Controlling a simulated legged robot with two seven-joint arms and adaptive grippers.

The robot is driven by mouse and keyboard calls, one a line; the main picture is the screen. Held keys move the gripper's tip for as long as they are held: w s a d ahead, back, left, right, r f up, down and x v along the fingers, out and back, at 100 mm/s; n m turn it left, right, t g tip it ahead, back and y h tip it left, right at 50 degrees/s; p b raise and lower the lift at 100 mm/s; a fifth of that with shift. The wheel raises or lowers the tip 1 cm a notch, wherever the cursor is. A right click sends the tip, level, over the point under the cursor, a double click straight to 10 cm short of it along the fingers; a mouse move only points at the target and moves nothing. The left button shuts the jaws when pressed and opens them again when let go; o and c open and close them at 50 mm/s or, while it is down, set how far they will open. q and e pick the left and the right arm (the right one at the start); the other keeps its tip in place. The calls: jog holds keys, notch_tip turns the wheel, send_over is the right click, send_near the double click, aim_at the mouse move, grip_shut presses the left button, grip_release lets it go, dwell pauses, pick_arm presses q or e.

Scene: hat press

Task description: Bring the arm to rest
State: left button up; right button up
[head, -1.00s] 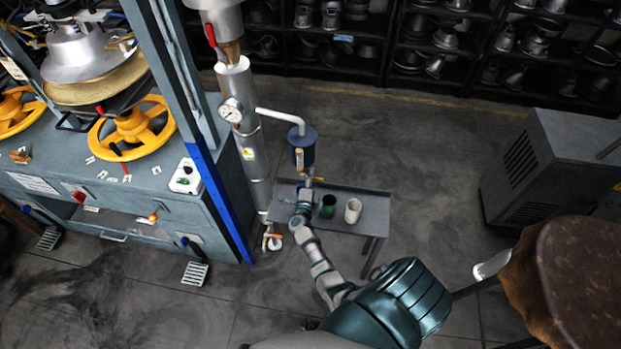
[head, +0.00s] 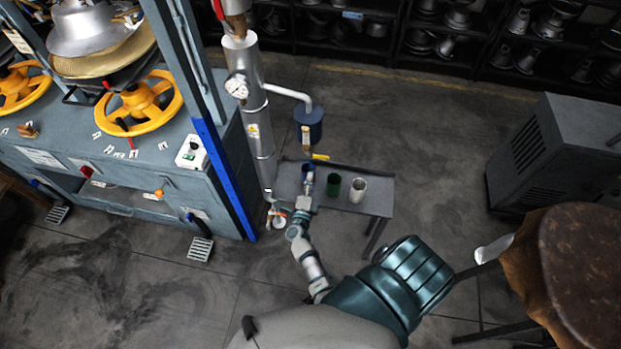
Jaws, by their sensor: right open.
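My right arm reaches from the bottom of the head view up to the small grey table (head: 376,201). My right gripper (head: 307,184) is open at the left part of this table. A dark blue cup (head: 308,167) is at the gripper's fingertips; I cannot tell whether they touch it. A green cup (head: 333,185) and a white cup (head: 357,189) stand to the right of the gripper, apart from it. My left gripper is not in view.
A silver pipe (head: 257,130) with a gauge and a blue cylinder (head: 308,124) rise behind the table. The hat press (head: 120,175) fills the left. A grey cabinet (head: 550,150) and a brown-covered stool (head: 580,270) stand at right. Open floor lies between.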

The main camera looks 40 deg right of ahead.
jog(key=shift+d, duration=0.15)
jog(key=a+f+n+t+y+b, duration=0.1)
jog(key=a+f+n+y, duration=0.35)
jog(key=f, duration=0.25)
jog(key=a+f+n+t+y+b, duration=0.1)
jog(key=a+f+n+y, duration=0.2)
jog(key=a+f+n, duration=0.3)
jog(key=s+a+f+n+g+y, duration=0.1)
jog(key=s+a+f+n+y, duration=0.1)
jog(key=s+f+n, duration=0.3)
jog(key=s+a+f+n+g+y+b, duration=0.1)
jog(key=s+a+f+y, duration=0.15)
jog(key=f, duration=0.45)
jog(key=s+a+f+n+g+y, duration=0.1)
jog(key=s+a+f+n, duration=0.1)
jog(key=s+f+n, duration=0.3)
jog(key=s+d+f+n+g, duration=0.1)
jog(key=s+f+n+g, duration=0.2)
jog(key=s, duration=0.7)
jog(key=s+d+f+n+g+b, duration=0.1)
jog(key=s+f+n+g, duration=0.1)
jog(key=s+f, duration=0.5)
jog(key=s+d+f+n+g+b, duration=0.1)
jog(key=s+f+n+g, duration=0.2)
jog(key=s, duration=1)
notch_tip(320, 180, down, 3)
jog(key=shift+s+d+f+n+g+y, duration=0.1)
jog(key=shift+s+d+n+g+y, duration=0.2)
jog(key=shift+g, duration=0.6)
jog(key=shift+w, duration=0.15)
